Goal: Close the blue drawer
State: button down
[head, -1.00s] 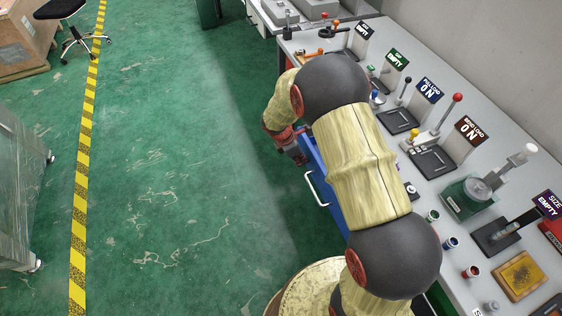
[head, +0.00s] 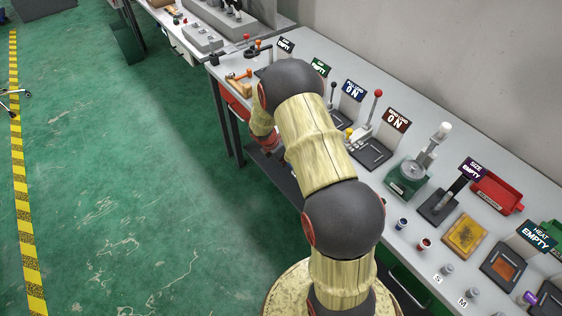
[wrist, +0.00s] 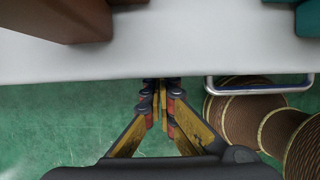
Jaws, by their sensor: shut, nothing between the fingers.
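The blue drawer is hidden behind my arm in the head view. In the wrist view a pale bar handle (wrist: 258,89) with blue at its ends sticks out from under the worktop edge, right of my gripper (wrist: 162,88). The drawer's front is mostly covered by the worktop, so I cannot tell whether it is fully shut. My gripper is shut and empty. Its fingertips are at the worktop's front edge, with a little dark blue just beyond them. Contact there is unclear. In the head view the fingers are mostly hidden below my arm.
The grey worktop (head: 395,185) carries levers, signs and small cups. The green floor (head: 130,170) left of the bench is open.

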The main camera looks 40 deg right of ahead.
dwell(0.4)
jog(key=a+r+p, duration=0.2)
jog(key=a+r, duration=0.5)
jog(key=r, duration=0.2)
jog(key=shift+a+r+p, duration=0.15)
jog(key=shift+a+p, duration=0.2)
